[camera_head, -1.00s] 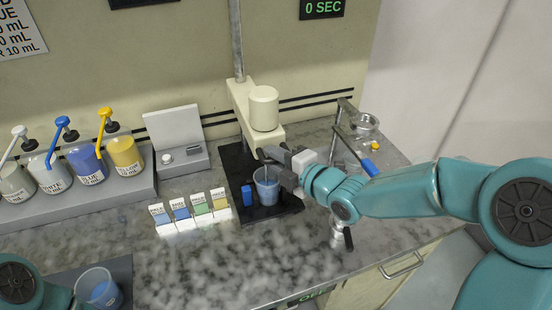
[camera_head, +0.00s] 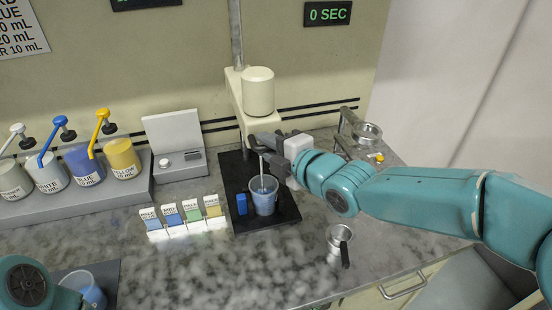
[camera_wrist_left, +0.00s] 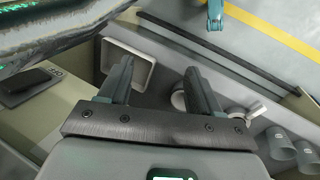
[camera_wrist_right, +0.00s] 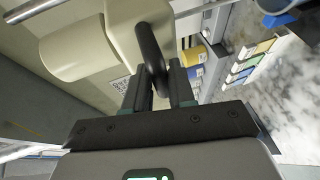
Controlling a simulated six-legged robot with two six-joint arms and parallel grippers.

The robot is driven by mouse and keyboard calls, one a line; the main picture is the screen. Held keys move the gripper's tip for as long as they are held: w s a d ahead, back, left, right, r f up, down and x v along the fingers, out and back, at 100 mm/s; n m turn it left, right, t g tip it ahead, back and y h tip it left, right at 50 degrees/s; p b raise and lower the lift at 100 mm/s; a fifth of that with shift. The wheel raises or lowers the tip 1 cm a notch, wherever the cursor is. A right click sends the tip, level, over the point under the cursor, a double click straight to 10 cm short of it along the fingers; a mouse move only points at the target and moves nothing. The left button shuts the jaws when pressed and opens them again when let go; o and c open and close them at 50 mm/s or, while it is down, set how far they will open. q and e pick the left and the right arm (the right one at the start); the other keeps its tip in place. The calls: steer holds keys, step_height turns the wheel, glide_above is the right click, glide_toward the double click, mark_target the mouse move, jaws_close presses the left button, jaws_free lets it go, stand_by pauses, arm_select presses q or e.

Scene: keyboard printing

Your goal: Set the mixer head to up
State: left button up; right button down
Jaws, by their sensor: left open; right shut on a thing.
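The cream mixer head (camera_head: 257,95) is on a metal pole above a black base (camera_head: 232,170). Its thin stirrer shaft (camera_head: 262,172) reaches down toward a clear cup of blue liquid (camera_head: 265,197); the tip's exact depth is unclear. My right gripper (camera_head: 262,145) is at the head's underside. In the right wrist view, its fingers (camera_wrist_right: 158,90) are shut on the black handle (camera_wrist_right: 152,50) of the mixer head (camera_wrist_right: 80,50). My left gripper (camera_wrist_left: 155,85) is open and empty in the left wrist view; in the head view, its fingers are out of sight.
A blue block (camera_head: 241,204) stands beside the cup on the base. Several labelled cards (camera_head: 180,218) stand to the left, with pump bottles (camera_head: 85,165) farther left. A metal cup with a black handle (camera_head: 340,240) is at the right front.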

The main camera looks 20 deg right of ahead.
mark_target(268, 105)
step_height(268, 105, up, 9)
steer(key=p, duration=0.3)
steer(key=shift+f, duration=0.2)
steer(key=shift+r+p, duration=0.3)
steer(key=shift+r, duration=0.15)
steer(key=c, duration=1.1)
jaws_free()
steer(key=shift+r, duration=0.1)
steer(key=shift+s, duration=0.1)
